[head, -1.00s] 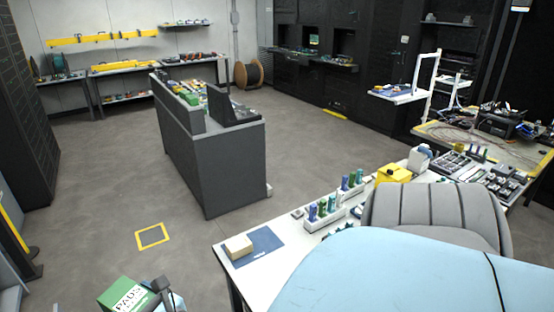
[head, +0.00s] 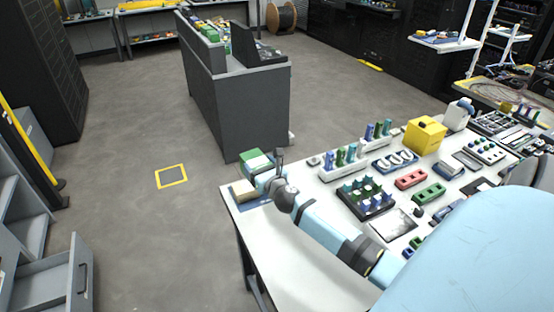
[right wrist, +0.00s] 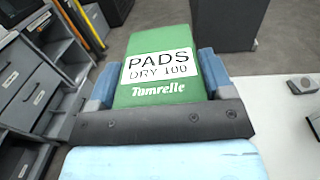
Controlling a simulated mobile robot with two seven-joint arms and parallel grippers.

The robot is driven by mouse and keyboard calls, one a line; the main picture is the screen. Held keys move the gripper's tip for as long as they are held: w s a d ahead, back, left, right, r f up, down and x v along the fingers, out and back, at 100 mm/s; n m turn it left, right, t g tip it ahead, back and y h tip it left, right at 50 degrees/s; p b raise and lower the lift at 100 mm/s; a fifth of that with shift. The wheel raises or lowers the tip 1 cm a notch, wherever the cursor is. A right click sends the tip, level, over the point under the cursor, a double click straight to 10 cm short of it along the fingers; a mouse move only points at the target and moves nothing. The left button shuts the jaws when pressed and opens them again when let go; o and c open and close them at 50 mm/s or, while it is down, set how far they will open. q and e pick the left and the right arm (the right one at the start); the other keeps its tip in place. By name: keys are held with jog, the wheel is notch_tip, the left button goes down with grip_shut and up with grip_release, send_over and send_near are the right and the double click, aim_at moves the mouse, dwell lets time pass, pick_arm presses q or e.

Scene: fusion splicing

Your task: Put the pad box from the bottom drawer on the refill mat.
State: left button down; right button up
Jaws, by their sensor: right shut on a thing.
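The blue refill mat (head: 254,204) lies at that table corner, mostly hidden by the gripper and box. I cannot tell how high the box is above it. My left gripper is not in view.
A beige block (head: 242,190) sits on the mat's left part. Racks of coloured bottles (head: 345,160) and a yellow box (head: 425,134) stand further right on the table. An open grey drawer (head: 50,285) is at the lower left. A dark grey counter (head: 240,105) stands behind.

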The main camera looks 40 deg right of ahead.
jog(key=shift+m+h, duration=0.5)
jog(key=shift+h, duration=0.3)
jog(key=w+d+f+b, duration=0.1)
jog(key=d+f+b, duration=0.1)
jog(key=d+f, duration=0.1)
jog(key=d+f+b, duration=0.3)
jog(key=w+d+f+b, duration=0.1)
jog(key=d+f+b, duration=0.1)
jog(key=d+f, duration=0.1)
jog(key=shift+w+d+f+b, duration=0.35)
jog(key=shift+d+f+b, duration=0.05)
jog(key=shift+f, duration=0.15)
jog(key=shift+f+b, duration=0.7)
jog(key=shift+b, duration=0.05)
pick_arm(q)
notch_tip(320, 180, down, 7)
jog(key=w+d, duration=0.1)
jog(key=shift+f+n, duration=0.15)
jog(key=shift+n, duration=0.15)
pick_arm(e)
jog(key=shift+f, duration=0.1)
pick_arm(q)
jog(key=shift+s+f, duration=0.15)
pick_arm(e)
jog(key=shift+f, duration=0.15)
pick_arm(q)
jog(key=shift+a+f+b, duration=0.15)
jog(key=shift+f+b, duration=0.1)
jog(key=shift+b, duration=0.1)
